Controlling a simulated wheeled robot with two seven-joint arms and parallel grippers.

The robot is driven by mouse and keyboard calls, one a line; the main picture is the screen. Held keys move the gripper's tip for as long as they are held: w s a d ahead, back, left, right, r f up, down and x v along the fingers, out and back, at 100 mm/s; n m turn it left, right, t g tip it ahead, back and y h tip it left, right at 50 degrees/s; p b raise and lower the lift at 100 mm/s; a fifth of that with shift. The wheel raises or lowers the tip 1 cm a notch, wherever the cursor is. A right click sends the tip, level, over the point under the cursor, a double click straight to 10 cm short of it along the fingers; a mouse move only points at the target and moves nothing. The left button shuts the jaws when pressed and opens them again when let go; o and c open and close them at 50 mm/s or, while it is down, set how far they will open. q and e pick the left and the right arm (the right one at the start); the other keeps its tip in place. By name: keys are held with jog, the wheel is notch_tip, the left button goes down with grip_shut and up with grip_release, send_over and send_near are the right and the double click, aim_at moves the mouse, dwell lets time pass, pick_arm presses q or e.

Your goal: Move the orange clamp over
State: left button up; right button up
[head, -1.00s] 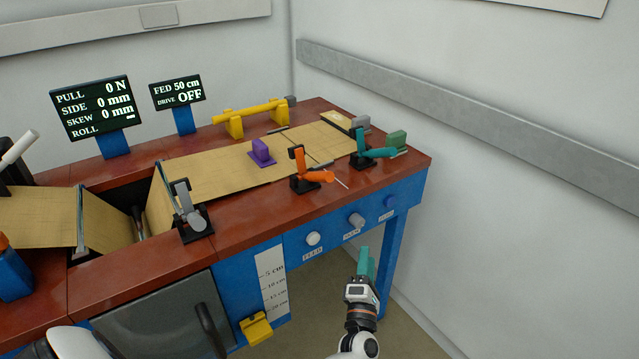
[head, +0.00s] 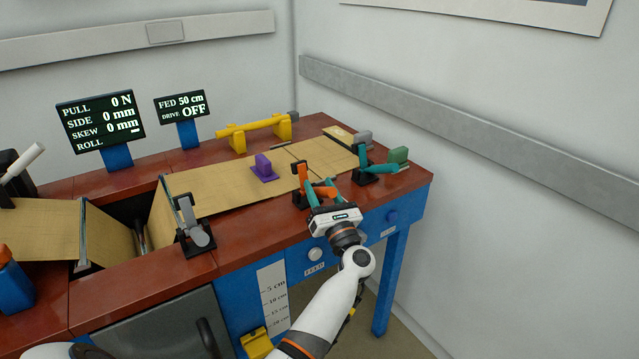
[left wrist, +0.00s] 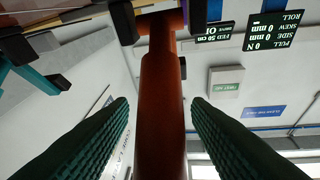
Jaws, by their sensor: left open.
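The orange clamp (head: 303,173) stands on its black base at the front edge of the wooden bench, beside the tan sheet. Its upright arm points up and its handle sticks out to the right. My left gripper (head: 321,194) is at the handle, with its teal fingers open on either side of it. In the left wrist view the orange handle (left wrist: 162,100) runs between the two ribbed fingers (left wrist: 160,135), with gaps visible on both sides. The gripper body hides part of the bench edge and the clamp's right side. My right gripper is not in view.
A purple block (head: 264,168) sits on the tan sheet (head: 225,190). A grey clamp (head: 192,222) stands left.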

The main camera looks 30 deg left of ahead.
pick_arm(q)
jog(key=shift+w+a+r, duration=0.2)
jog(key=shift+w+a, duration=0.05)
jog(key=shift+a, duration=0.15)
grip_shut()
